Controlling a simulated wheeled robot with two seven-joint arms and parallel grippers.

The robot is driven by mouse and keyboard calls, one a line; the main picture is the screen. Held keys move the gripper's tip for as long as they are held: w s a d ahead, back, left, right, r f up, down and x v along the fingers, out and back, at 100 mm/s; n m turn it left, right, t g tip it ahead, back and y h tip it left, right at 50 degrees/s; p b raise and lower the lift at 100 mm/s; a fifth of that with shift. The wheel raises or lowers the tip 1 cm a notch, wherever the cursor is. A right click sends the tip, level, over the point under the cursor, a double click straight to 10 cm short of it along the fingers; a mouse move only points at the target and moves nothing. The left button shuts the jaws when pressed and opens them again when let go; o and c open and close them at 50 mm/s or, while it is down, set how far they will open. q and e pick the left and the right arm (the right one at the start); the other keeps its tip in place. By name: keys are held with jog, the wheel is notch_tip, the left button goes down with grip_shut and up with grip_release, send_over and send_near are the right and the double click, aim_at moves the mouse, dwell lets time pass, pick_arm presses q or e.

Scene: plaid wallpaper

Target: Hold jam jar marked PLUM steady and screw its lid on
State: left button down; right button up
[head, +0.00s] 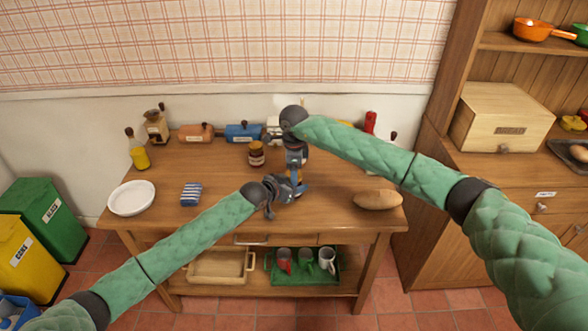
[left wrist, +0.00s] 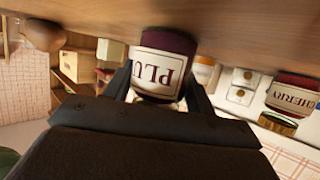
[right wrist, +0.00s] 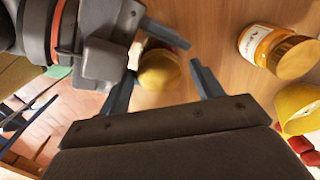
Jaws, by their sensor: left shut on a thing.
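The jam jar marked PLUM (left wrist: 165,68) has dark contents and a white label. It stands on the table between the fingers of my left gripper (left wrist: 160,95), which is shut on it. In the head view the jar is hidden by my grippers. A gold lid (right wrist: 158,72) shows from above in the right wrist view, at the jar's place; I cannot tell how tightly it sits. My right gripper (right wrist: 163,80) points down over it, its fingers open on either side of the lid. I see no clear contact.
A jar marked CHERRY (left wrist: 292,95) and an amber jar (right wrist: 262,45) stand nearby. A bread loaf (head: 378,200), striped cloth (head: 191,194) and white plate (head: 131,198) lie on the table (head: 225,170).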

jog(key=c, duration=1)
jog(key=o, duration=1.1)
jog(key=shift+r, duration=0.1)
jog(key=shift+r, duration=2.2)
jog(key=o, duration=0.6)
notch_tip(320, 180, up, 12)
jog(key=shift+f, duration=0.1)
